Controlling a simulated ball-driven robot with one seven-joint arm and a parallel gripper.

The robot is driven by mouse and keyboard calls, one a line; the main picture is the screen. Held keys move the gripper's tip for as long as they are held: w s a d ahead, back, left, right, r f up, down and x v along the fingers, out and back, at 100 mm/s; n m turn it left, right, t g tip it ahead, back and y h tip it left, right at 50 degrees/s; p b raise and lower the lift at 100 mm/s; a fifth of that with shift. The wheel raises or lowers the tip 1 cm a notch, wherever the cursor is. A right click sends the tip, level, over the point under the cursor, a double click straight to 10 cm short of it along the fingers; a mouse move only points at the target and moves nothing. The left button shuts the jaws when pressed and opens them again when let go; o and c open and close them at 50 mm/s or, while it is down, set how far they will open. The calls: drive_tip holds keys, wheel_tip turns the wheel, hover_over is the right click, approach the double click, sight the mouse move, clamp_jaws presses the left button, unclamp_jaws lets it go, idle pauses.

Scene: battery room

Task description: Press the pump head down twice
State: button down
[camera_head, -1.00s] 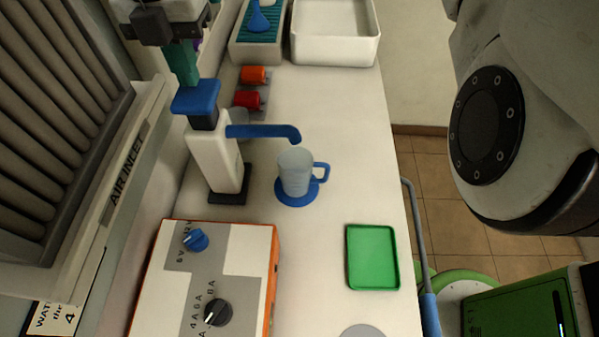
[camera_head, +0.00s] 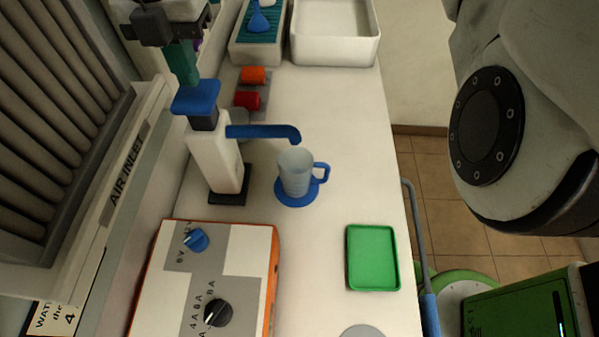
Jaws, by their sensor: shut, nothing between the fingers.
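The white pump bottle (camera_head: 213,160) stands upright on a dark base at the left of the counter. Its blue pump head (camera_head: 196,97) sits on a dark collar (camera_head: 205,121), with a gap between head and white body. A blue spout (camera_head: 265,131) reaches right towards a clear measuring cup (camera_head: 296,172) with a blue handle, on a blue round mat (camera_head: 290,199). My gripper (camera_head: 184,68) is shut and empty, its teal fingers directly above the pump head. The fingertips look at or very near the head's top; I cannot tell whether they touch.
An orange-edged control box (camera_head: 255,262) with two knobs stands in front. A green tray (camera_head: 372,257) lies right of it. Red and orange parts (camera_head: 248,100) sit behind the pump. A white basin (camera_head: 335,50) is at the back. The counter's right side is mostly clear.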

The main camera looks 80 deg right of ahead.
sight(195, 92)
drive_tip(key=shift+f, duration=0.25)
idle(0.4)
drive_tip(key=shift+f+b, duration=2.55)
drive_tip(key=shift+b, duration=0.45)
drive_tip(key=shift+r+p, duration=1.35)
drive_tip(key=shift+r, duration=1.45)
drive_tip(key=shift+f, duration=0.15)
drive_tip(key=shift+f+b, duration=2.75)
drive_tip(key=shift+b, duration=0.2)
drive_tip(key=shift+r, duration=0.25)
drive_tip(key=shift+r+p, duration=1.55)
drive_tip(key=shift+r, duration=1.1)
